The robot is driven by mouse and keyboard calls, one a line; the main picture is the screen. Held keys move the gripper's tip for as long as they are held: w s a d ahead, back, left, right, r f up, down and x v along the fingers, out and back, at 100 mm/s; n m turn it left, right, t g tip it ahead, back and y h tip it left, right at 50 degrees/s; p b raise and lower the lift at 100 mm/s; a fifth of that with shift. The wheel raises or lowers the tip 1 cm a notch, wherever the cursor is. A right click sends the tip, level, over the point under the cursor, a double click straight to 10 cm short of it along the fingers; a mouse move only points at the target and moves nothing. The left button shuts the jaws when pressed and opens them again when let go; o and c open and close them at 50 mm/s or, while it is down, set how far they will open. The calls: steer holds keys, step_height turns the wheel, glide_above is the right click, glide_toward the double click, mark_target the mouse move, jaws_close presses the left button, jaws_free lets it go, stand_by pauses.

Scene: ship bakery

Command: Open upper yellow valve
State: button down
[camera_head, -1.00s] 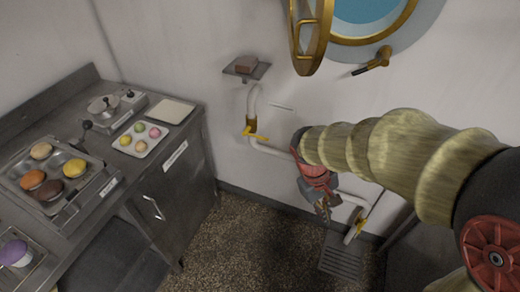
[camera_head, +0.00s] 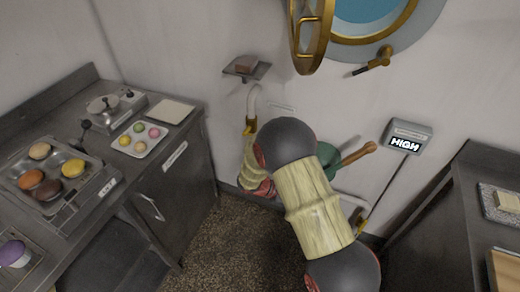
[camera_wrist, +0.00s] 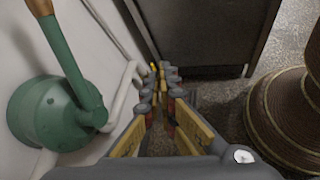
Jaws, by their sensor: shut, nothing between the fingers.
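The upper yellow valve (camera_head: 250,126) sits on the white pipe (camera_head: 252,100) below the small wall shelf in the head view. My arm partly covers the area just right of and below it. A lower yellow valve (camera_head: 361,225) shows near the floor, right of my arm. My gripper (camera_wrist: 163,72) shows in the wrist view with its fingers close together and nothing between them. It is hidden behind my arm in the head view.
A green round device (camera_head: 328,155) with a wooden handle is on the wall behind my arm; it also shows at the left of the wrist view (camera_wrist: 58,112). A display reading HIGH (camera_head: 407,138) hangs right. Counters flank both sides. Open floor (camera_head: 235,245) lies between.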

steer(key=w+a+f+n+t+h, duration=0.1)
steer(key=w+a+f+n+t, duration=0.35)
steer(key=w+f+t, duration=0.2)
steer(key=w+a+f+n+t+h, duration=0.1)
steer(key=w+a+f+n+t, duration=0.35)
steer(key=w+f+n, duration=0.2)
steer(key=w+a+r+n+t+y, duration=0.2)
steer(key=a+n+t, duration=0.1)
steer(key=a+t, duration=0.3)
steer(key=w+a+r+n+t+y, duration=0.2)
steer(key=a+t, duration=0.4)
steer(key=a, duration=0.3)
steer(key=shift+r+n+y, duration=0.7)
steer(key=shift+y, duration=0.1)
steer(key=shift+w, duration=0.1)
steer(key=s+r+b+x, duration=0.1)
steer(key=r+b+x, duration=0.1)
steer(key=x, duration=1.1)
steer(key=shift+s+a+b, duration=0.2)
steer(key=shift+s+b, duration=0.1)
steer(key=shift+b, duration=0.55)
